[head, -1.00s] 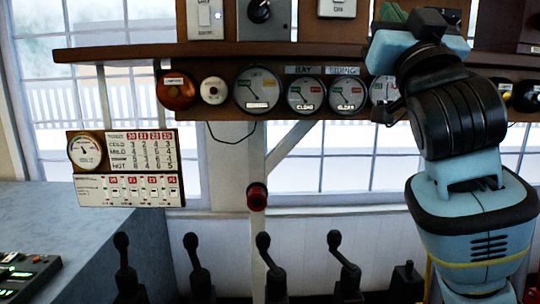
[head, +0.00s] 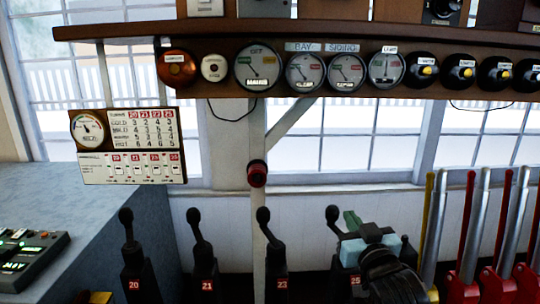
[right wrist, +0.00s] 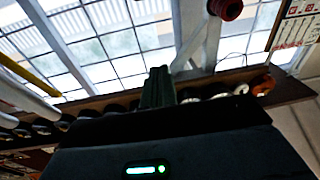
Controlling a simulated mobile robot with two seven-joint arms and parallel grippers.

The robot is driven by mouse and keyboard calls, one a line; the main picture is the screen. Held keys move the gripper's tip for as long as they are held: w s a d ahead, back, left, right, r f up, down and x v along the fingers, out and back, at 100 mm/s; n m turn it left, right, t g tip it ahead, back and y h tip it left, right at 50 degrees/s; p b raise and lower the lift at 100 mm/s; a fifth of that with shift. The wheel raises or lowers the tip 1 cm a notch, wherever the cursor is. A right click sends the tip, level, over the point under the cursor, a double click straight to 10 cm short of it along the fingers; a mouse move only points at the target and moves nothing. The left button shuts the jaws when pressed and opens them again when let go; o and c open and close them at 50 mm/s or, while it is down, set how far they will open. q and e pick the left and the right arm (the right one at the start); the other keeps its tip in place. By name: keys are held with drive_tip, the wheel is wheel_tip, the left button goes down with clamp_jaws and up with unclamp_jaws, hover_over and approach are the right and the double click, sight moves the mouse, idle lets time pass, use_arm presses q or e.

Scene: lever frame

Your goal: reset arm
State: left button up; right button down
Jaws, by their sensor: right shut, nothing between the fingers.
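My right gripper (head: 352,222) is low in the head view, its green fingers beside the top of the black lever numbered 25 (head: 332,214). Whether they touch it cannot be told. The fingers are shut and empty; they also show together in the right wrist view (right wrist: 158,86), pointing up toward the window. My dark wrist hides part of the lever 25 base. Black levers 20 (head: 127,235), 21 (head: 198,240) and 23 (head: 268,240) stand to the left. My left gripper is not in view.
A shelf (head: 300,30) with dials and black knobs (head: 424,70) runs across the top. A red knob (head: 257,175) sits on the post. Tall yellow, red and silver levers (head: 470,235) stand close on the right. A chart board (head: 130,146) hangs left.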

drive_tip(key=s+f+g, duration=0.2)
drive_tip(key=s+f, duration=0.4)
drive_tip(key=f, duration=0.7)
drive_tip(key=s+f+g, duration=0.3)
drive_tip(key=s+f, duration=0.4)
drive_tip(key=f, duration=0.6)
drive_tip(key=s+f+g, duration=0.1)
drive_tip(key=s+f, duration=0.4)
drive_tip(key=s, duration=0.3)
drive_tip(key=s+d+f+g, duration=0.1)
drive_tip(key=s+f+g, duration=0.1)
drive_tip(key=s+f, duration=0.4)
drive_tip(key=s+d+f+g, duration=0.1)
drive_tip(key=s+f, duration=0.5)
drive_tip(key=s, duration=0.6)
drive_tip(key=shift+d+g, duration=0.25)
drive_tip(key=shift+g, duration=0.05)
